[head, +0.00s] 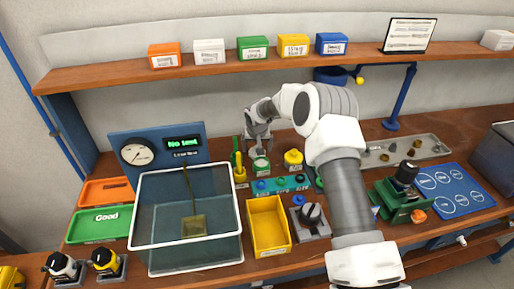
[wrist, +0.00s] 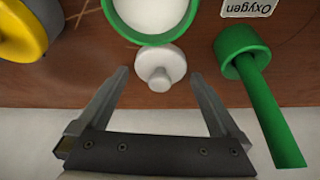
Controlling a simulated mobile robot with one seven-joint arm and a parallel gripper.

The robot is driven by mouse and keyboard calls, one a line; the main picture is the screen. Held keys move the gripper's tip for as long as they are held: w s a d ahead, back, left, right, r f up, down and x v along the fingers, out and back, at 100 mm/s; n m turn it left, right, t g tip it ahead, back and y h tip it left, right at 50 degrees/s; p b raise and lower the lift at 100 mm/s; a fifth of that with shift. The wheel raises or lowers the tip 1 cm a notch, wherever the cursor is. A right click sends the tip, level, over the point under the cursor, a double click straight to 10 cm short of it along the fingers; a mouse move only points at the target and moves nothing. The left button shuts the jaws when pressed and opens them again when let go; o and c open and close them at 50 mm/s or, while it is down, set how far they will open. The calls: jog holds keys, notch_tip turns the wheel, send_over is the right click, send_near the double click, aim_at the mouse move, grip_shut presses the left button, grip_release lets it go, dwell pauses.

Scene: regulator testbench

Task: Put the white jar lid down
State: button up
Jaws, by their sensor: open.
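The white jar lid (wrist: 160,68), a round disc with a small knob, shows in the wrist view. It appears to rest on the brown bench just beside a green-rimmed jar (wrist: 185,32) with white inside. My gripper (wrist: 160,76) is open, with one finger on each side of the lid and a visible gap to both. In the head view my gripper (head: 259,148) is low at the back of the bench, above the green jar (head: 261,167). The lid cannot be made out there.
A green handled tool (wrist: 262,85) stands close right of the lid in the wrist view, beside an Oxygen label (wrist: 248,8). A yellow-rimmed jar (wrist: 35,30) is at left. In the head view a glass tank (head: 187,225) and yellow bin (head: 268,226) stand in front.

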jog(key=shift+r, duration=0.1)
jog(key=shift+r, duration=0.2)
jog(key=s+d+f+v, duration=0.1)
jog(key=d+v, duration=0.2)
jog(key=v, duration=1)
jog(key=s+d+v, duration=0.2)
jog(key=v, duration=1)
jog(key=s+d+r+h, duration=0.1)
jog(key=s+d+r, duration=0.2)
jog(key=s+r, duration=0.15)
jog(key=s+d+r, duration=0.2)
jog(key=s+r, duration=0.1)
jog(key=s, duration=0.3)
jog(key=s+d, duration=0.2)
jog(key=s, duration=0.9)
jog(key=s+d+t+y, duration=0.1)
jog(key=s+d, duration=0.1)
jog(key=s, duration=1)
jog(key=shift+d, duration=0.15)
